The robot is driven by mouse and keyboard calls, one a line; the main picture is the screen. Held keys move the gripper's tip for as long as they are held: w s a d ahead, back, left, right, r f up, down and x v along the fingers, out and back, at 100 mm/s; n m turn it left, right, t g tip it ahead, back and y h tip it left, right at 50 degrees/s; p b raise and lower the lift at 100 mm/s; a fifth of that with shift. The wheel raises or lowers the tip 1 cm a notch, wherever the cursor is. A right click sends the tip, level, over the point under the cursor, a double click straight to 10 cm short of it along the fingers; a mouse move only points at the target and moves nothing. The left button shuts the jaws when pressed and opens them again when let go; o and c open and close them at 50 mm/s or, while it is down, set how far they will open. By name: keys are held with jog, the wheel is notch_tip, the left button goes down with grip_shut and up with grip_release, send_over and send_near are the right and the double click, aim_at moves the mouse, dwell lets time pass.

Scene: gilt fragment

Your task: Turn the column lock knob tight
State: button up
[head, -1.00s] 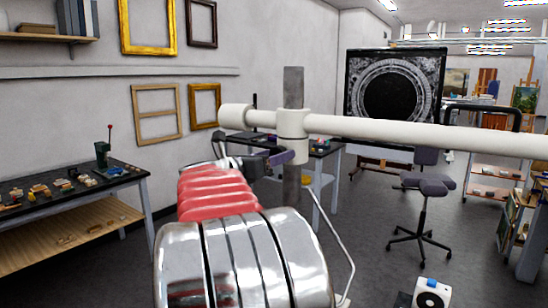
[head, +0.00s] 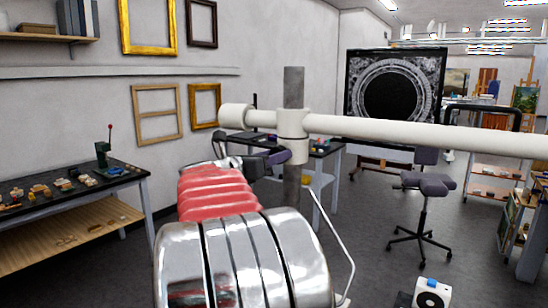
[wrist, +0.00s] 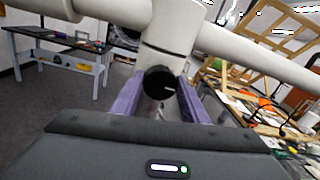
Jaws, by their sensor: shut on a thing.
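The lock knob (wrist: 159,82) is a small black round knob with a short white mark on its face, on the white collar (wrist: 172,28) in the wrist view. My gripper (wrist: 158,98) has one purple finger on each side of the knob and is shut on it. In the head view my gripper (head: 277,157) meets the lower part of the white collar (head: 292,136) from the left, and the knob is hidden there. The collar sits around the upright grey column (head: 293,90). A white boom (head: 420,132) runs sideways through the collar.
A dark workbench with small items (head: 70,185) stands at the left. A second table (head: 330,150) is behind the column. A stool (head: 425,185) and a white device (head: 431,293) stand to the right on open dark floor.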

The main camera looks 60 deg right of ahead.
jog(key=shift+m, duration=0.4)
jog(key=shift+s+f+m+t, duration=0.1)
jog(key=shift+s+m+t, duration=0.1)
jog(key=shift+m, duration=3.55)
jog(key=shift+s+m+t, duration=0.1)
jog(key=shift+m+t, duration=0.1)
jog(key=shift+m, duration=3.55)
jog(key=o, duration=1.1)
jog(key=shift+c, duration=0.2)
jog(key=shift+w+a, duration=0.1)
jog(key=shift+a, duration=0.05)
jog(key=w+a, duration=0.2)
jog(key=a, duration=1.1)
jog(key=shift+a+r, duration=0.2)
jog(key=shift+r, duration=0.15)
